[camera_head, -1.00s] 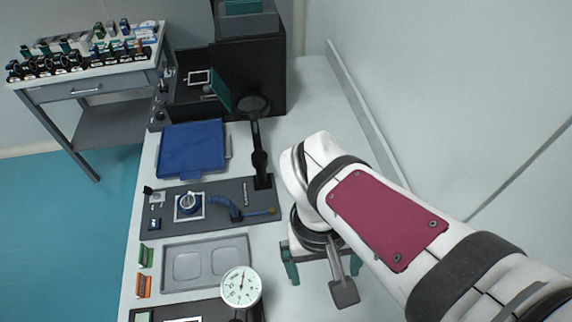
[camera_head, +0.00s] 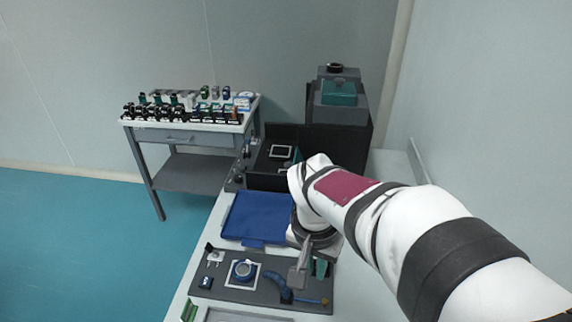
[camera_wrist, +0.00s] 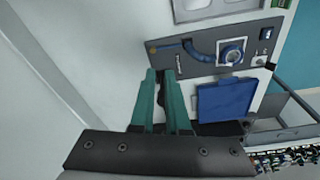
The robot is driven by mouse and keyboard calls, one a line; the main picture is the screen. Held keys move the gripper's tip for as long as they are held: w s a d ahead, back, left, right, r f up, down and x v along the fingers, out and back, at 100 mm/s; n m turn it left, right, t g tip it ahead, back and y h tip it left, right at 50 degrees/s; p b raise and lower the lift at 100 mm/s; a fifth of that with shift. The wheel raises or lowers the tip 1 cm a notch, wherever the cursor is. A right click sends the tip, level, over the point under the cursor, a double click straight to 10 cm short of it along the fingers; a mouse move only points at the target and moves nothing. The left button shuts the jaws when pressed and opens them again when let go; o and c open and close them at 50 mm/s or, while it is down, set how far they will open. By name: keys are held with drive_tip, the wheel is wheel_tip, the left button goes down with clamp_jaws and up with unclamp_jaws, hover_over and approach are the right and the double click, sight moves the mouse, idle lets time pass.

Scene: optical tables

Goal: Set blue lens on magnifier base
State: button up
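A blue ring-shaped part (camera_head: 243,270), which looks like the blue lens, sits on a white square on the dark board (camera_head: 221,278). It also shows in the wrist view (camera_wrist: 231,53). A curved blue arm (camera_head: 279,289) with a gold tip lies to its right on the same board. I cannot tell for certain which part is the magnifier base. My gripper (camera_wrist: 160,74) is open, its two green fingers apart with no part clearly held between them. It is above the bench, to the right of the blue ring in the head view. My arm hides part of the bench there.
A blue tray (camera_head: 258,217) lies behind the board. A black open enclosure (camera_head: 340,136) stands at the back, with a green block (camera_head: 339,93) on top. A grey side table (camera_head: 180,137) with several optics stands at the back left. A wall is to the right.

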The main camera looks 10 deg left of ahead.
drive_tip(key=shift+n+t, duration=0.5)
drive_tip(key=shift+n, duration=0.1)
drive_tip(key=w+a+f, duration=0.1)
drive_tip(key=w+a, duration=0.1)
drive_tip(key=w+a+f, duration=0.1)
drive_tip(key=w+a, duration=0.1)
drive_tip(key=w+a+f, duration=0.1)
drive_tip(key=w+a, duration=0.1)
drive_tip(key=shift+a+f, duration=0.4)
clamp_jaws()
drive_tip(key=n+t, duration=0.1)
approach(248, 262)
drive_tip(key=x, duration=0.3)
drive_tip(key=w+x, duration=0.1)
drive_tip(key=x, duration=0.5)
drive_tip(key=shift+w+r, duration=0.1)
drive_tip(key=shift+w, duration=0.3)
drive_tip(key=shift+s, duration=0.95)
